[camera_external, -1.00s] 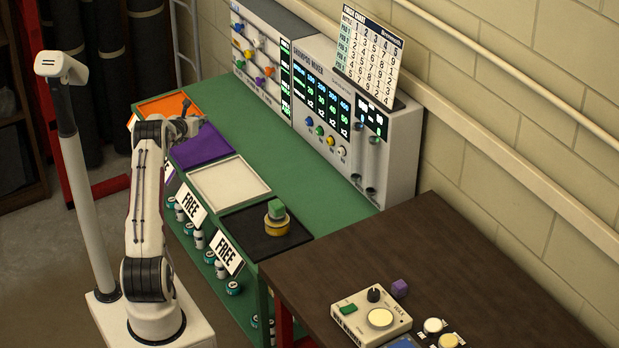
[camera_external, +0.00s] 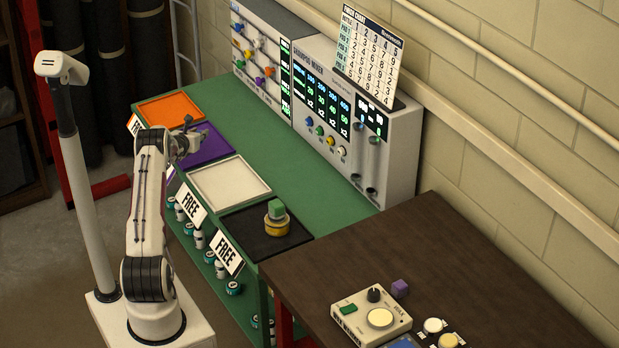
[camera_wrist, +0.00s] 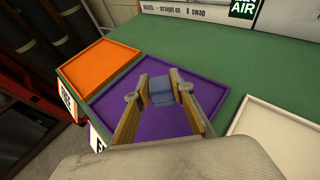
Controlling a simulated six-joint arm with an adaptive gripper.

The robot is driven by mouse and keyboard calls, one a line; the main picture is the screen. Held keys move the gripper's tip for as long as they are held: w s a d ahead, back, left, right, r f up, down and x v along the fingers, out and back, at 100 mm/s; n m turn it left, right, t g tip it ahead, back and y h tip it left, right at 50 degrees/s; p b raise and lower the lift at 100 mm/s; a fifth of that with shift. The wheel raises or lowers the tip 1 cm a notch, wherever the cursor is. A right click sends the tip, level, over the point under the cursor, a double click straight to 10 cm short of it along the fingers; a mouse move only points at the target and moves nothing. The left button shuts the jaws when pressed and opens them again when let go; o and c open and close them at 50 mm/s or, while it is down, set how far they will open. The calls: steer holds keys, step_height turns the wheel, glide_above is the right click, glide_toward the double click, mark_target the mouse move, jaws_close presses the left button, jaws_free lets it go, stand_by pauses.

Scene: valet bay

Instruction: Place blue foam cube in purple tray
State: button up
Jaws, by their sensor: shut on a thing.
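In the wrist view a blue foam cube (camera_wrist: 161,92) sits between the two fingers of my gripper (camera_wrist: 160,86). The gripper is shut on it. Beneath it in that view is the purple tray (camera_wrist: 118,100); I cannot tell how high the cube is above the tray's floor. In the external view my gripper (camera_external: 188,128) is at the purple tray (camera_external: 215,146), near its far side. The cube cannot be made out in the external view.
The orange tray (camera_external: 168,108) and white tray (camera_external: 230,185) flank the purple one. A black tray (camera_external: 245,220) holds a green cube (camera_external: 276,207) on a yellow round piece (camera_external: 277,226). The green bench (camera_external: 310,190) is clear behind the trays.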

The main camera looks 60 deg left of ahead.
mark_target(215, 147)
steer(key=shift+f, duration=1.85)
steer(key=shift+f, duration=0.15)
steer(key=o, duration=0.8)
steer(key=shift+r, duration=0.2)
steer(key=shift+s+d, duration=0.1)
steer(key=shift+s+d+r, duration=0.2)
steer(key=shift+s+d, duration=0.05)
steer(key=shift+v, duration=5.5)
